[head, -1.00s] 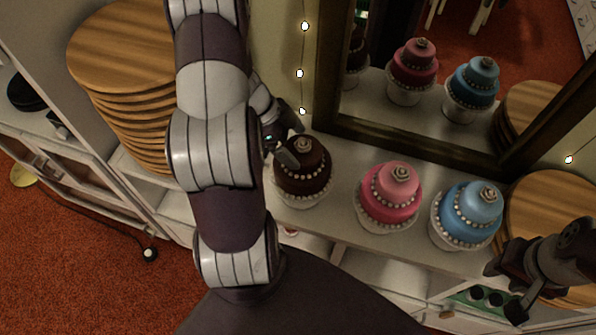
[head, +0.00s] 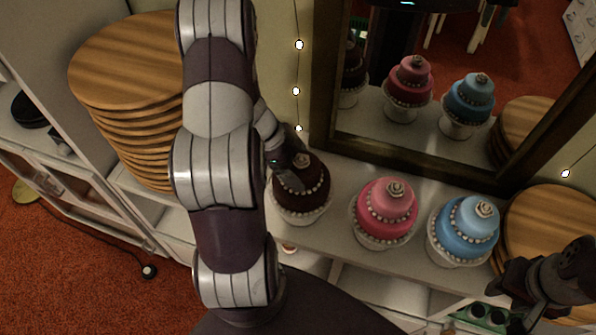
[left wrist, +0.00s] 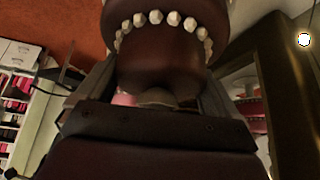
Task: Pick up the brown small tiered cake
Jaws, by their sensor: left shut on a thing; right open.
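The brown small tiered cake (head: 312,198) stands on a white stand on the counter, in front of the mirror and left of the pink cake. In the head view my left gripper (head: 292,178) is at its upper tier, partly hidden by my left arm. In the left wrist view the brown cake (left wrist: 165,65) fills the middle, with its upper tier between the two fingers and a row of white beads above. The left gripper is shut on the cake. My right gripper (head: 525,290) is open and empty at the lower right, apart from the cakes.
A pink tiered cake (head: 386,205) and a blue tiered cake (head: 466,228) stand to the right on the white counter (head: 335,238). A framed mirror (head: 425,165) rises behind. Stacked round wooden boards (head: 125,60) are at the left, more (head: 550,215) at the right.

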